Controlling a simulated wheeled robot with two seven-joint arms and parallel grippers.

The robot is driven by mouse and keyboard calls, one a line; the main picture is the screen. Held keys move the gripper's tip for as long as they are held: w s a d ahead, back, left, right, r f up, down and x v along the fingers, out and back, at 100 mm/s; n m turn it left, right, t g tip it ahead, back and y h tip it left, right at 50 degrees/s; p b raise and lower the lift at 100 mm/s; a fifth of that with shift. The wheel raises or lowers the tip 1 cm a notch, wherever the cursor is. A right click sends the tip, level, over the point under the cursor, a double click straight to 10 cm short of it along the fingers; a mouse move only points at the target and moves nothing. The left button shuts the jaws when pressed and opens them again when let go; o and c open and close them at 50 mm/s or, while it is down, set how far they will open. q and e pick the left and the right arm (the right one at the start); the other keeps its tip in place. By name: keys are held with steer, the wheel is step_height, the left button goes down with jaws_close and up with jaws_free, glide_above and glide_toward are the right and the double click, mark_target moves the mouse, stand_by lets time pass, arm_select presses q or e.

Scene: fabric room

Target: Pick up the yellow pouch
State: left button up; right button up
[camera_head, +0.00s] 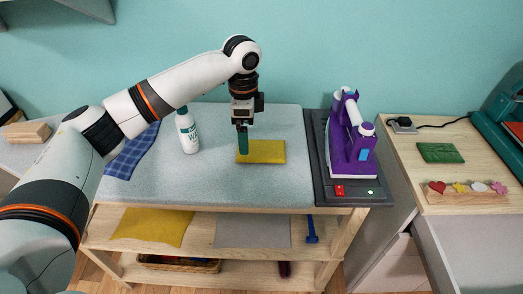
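The yellow pouch (266,152) lies flat on the grey padded table top (285,118), near the middle. My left gripper (243,151) points straight down at the pouch's left end. Its fingers overlap the pouch's left edge in the picture. I cannot tell whether they touch it or whether the fingers are open or shut, as they show edge-on. My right gripper is not in view.
A white spray bottle (188,134) stands left of the gripper, beside a blue checked cloth (128,156). A purple iron (352,140) stands on a dark base to the right. The padded top in front of the pouch is clear.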

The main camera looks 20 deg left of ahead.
mark_target(261, 151)
arm_select(q)
steer(key=f, duration=0.5)
steer(key=shift+w+a+f, duration=0.1)
steer(key=shift+w+f, duration=0.1)
steer(key=shift+f, duration=0.15)
steer(key=shift+c, duration=0.2)
steer(key=c, duration=1)
steer(key=shift+r, duration=0.1)
